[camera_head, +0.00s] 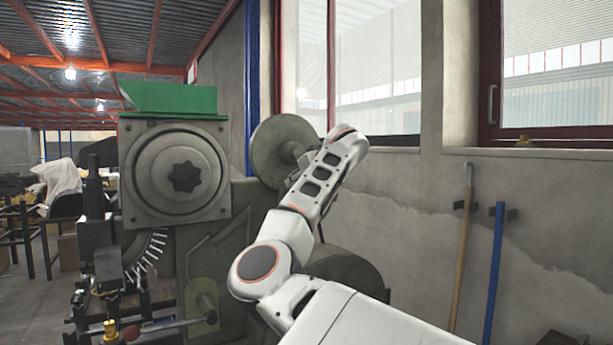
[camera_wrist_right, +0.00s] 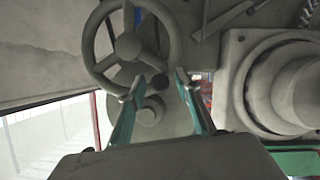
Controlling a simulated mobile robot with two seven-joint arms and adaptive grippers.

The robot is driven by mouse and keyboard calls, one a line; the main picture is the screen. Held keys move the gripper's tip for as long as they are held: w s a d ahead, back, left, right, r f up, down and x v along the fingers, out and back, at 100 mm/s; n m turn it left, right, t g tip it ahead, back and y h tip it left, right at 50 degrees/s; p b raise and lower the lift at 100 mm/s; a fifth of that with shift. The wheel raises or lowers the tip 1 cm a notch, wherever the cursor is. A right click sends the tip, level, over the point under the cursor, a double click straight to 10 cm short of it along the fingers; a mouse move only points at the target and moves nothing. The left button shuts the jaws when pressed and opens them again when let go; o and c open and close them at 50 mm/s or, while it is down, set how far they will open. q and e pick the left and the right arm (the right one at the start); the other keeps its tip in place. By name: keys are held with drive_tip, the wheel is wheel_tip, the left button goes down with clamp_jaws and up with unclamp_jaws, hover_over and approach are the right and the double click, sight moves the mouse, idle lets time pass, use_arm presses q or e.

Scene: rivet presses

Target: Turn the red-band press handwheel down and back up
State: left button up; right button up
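A grey three-spoked handwheel (camera_wrist_right: 129,46) fills the upper left of the right wrist view. I cannot make it out in the head view, where my right arm covers part of the machine. No red band is clearly visible. My right gripper (camera_wrist_right: 160,82) is open, with its two teal fingers apart. Its fingertips overlap the lower and right rim in the picture; I cannot tell whether they touch it. A round disc with a hub (camera_wrist_right: 150,111) shows between the fingers. The press (camera_head: 175,172) has a green top and a square plate. My left gripper is not in view.
A grey disc (camera_head: 275,140) stands beside the press, partly behind my right arm. A lever with a red knob (camera_head: 131,333) sticks out low at the left. A concrete wall (camera_head: 400,220) with windows closes the right, with a blue pole (camera_head: 494,270) against it.

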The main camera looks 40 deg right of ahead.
drive_tip(key=v, duration=1.1)
drive_tip(key=shift+s+r, duration=0.15)
drive_tip(key=shift+s, duration=0.1)
